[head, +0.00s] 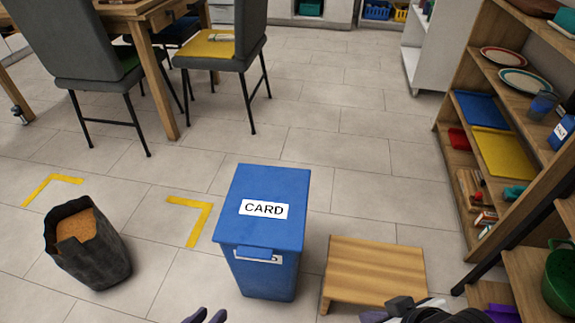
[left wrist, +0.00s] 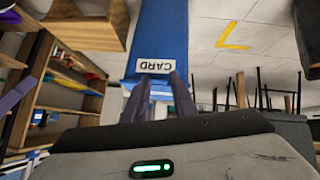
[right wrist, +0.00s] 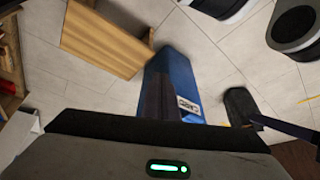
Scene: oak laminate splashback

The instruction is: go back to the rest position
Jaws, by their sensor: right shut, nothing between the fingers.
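The task names no object. My left gripper (head: 206,315) shows at the bottom edge of the head view, left of the blue bin. Its two purple fingers stand apart with nothing between them; in the left wrist view (left wrist: 159,95) the bin's label shows through the gap behind them. My right gripper (right wrist: 162,98) is shut and empty in the right wrist view, its dark fingers together in front of the blue bin. In the head view the right arm's end shows only partly at the bottom edge, below the wooden step.
A blue bin (head: 268,190) labelled CARD, lid down, stands close ahead. A wooden step (head: 375,268) is right of it, a dark sack (head: 100,262) with brown contents left. Shelves (head: 455,190) line the right. Chairs (head: 235,48) and a table stand back left. Floor beyond the bin is clear.

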